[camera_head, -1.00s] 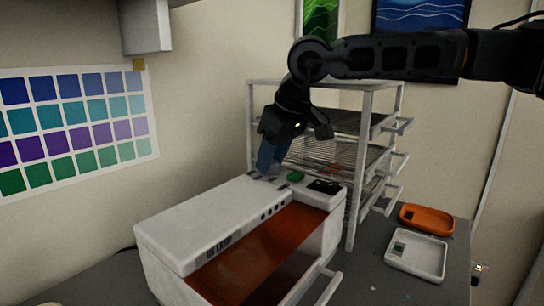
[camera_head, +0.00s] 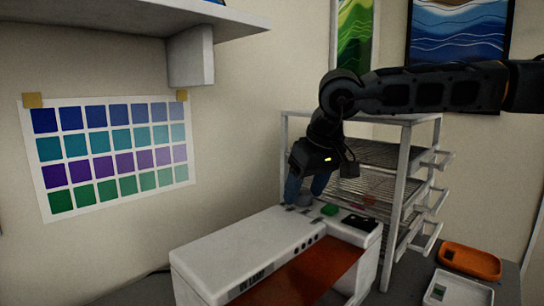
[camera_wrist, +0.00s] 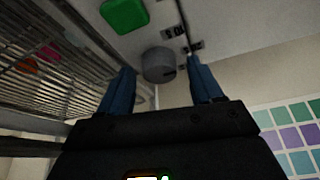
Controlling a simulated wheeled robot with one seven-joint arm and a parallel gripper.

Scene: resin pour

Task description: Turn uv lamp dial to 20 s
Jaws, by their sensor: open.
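The UV lamp (camera_head: 235,254) is a white box with an orange-brown front window, standing on the grey bench. Its grey round dial (camera_wrist: 158,64) is on the top panel near the back, and it shows between my fingers in the wrist view. In the head view the dial (camera_head: 305,201) is partly hidden by my fingers. A green button (camera_head: 330,209) sits beside it and also shows in the wrist view (camera_wrist: 124,14). My gripper (camera_head: 305,192) points down at the dial with blue fingers open on either side of it. I cannot read the dial's setting.
A white wire drying rack (camera_head: 399,195) stands close behind the lamp, near my gripper. An orange tray (camera_head: 470,262) and a white tray (camera_head: 458,291) lie at the right. A shelf (camera_head: 150,24) overhangs at upper left. A colour chart (camera_head: 110,152) hangs on the wall.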

